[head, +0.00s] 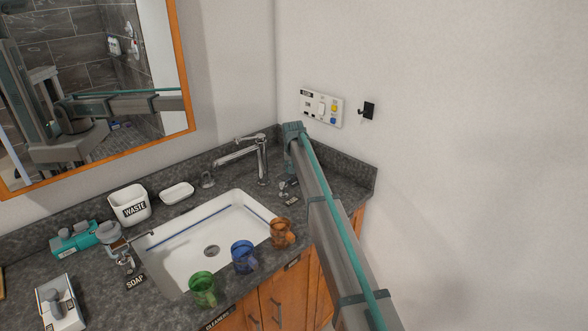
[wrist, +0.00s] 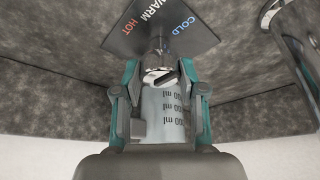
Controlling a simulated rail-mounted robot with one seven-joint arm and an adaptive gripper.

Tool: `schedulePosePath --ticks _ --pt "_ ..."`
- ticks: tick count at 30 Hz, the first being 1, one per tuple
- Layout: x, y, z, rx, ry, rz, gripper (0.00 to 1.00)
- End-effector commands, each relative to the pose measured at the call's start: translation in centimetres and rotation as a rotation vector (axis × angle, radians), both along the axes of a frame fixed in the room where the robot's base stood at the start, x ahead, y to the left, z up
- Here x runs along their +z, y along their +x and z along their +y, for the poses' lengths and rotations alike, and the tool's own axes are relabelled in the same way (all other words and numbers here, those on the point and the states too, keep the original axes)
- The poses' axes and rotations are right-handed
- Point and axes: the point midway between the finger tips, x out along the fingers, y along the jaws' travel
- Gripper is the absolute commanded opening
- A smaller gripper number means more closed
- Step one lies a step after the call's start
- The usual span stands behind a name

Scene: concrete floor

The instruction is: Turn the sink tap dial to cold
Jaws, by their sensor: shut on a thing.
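The chrome sink tap dial (wrist: 157,62) rises from a dark plate lettered HOT, WARM and COLD (wrist: 160,25) in the wrist view. In the head view the dial (head: 284,187) stands on the counter right of the sink, partly beside my arm. My gripper (wrist: 155,78) has its teal fingers closed around a pale grey cylinder with ml markings (wrist: 163,112) and a squarish handle at its left. Its far end overlaps the dial in the picture; I cannot tell if they touch. The dial's pointer setting is unclear. In the head view my fingers are hidden behind the arm.
The chrome tap (head: 262,160) stands left of my arm behind the white sink (head: 185,262). Green (head: 203,290), blue (head: 243,257) and orange (head: 282,233) mugs line the front edge. A wall panel (head: 321,107) and black hook (head: 367,110) are near my arm.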

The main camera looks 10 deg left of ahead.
Motion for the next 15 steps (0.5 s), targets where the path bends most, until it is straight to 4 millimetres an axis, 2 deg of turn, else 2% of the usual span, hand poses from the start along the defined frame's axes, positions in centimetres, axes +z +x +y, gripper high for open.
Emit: schedulePosePath --ticks 6,7,11,15 --pt "0.03 0.01 0.00 -0.001 0.000 0.000 0.06" --pt "0.03 0.01 0.00 -0.001 0.000 0.000 0.42" --pt "0.03 0.01 0.00 0.000 0.001 0.000 0.64" --pt "0.01 0.01 0.00 0.000 0.001 0.000 0.65"
